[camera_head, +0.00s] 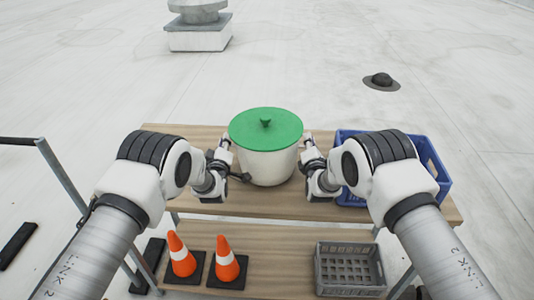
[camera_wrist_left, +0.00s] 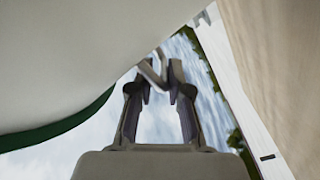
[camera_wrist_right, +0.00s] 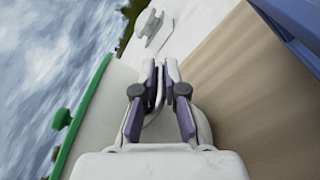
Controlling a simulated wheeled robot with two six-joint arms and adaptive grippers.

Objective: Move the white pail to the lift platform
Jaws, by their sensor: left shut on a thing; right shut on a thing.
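The white pail (camera_head: 267,168) has a green lid (camera_head: 265,128) with a small knob. It is upright over the middle of the wooden table (camera_head: 420,208); I cannot tell whether its base touches the top. My left gripper (camera_head: 230,160) is at its left side and my right gripper (camera_head: 306,157) at its right side. In the left wrist view the fingers (camera_wrist_left: 160,78) are shut on a thin pale part beside the pail wall (camera_wrist_left: 70,60). No lift platform can be made out.
A blue crate (camera_head: 436,172) stands on the table at the right, behind my right arm. The lower shelf holds two orange cones (camera_head: 181,255) and a grey crate (camera_head: 349,268). A metal rail (camera_head: 62,178) is at left. The roof beyond is mostly clear, with a vent (camera_head: 198,35).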

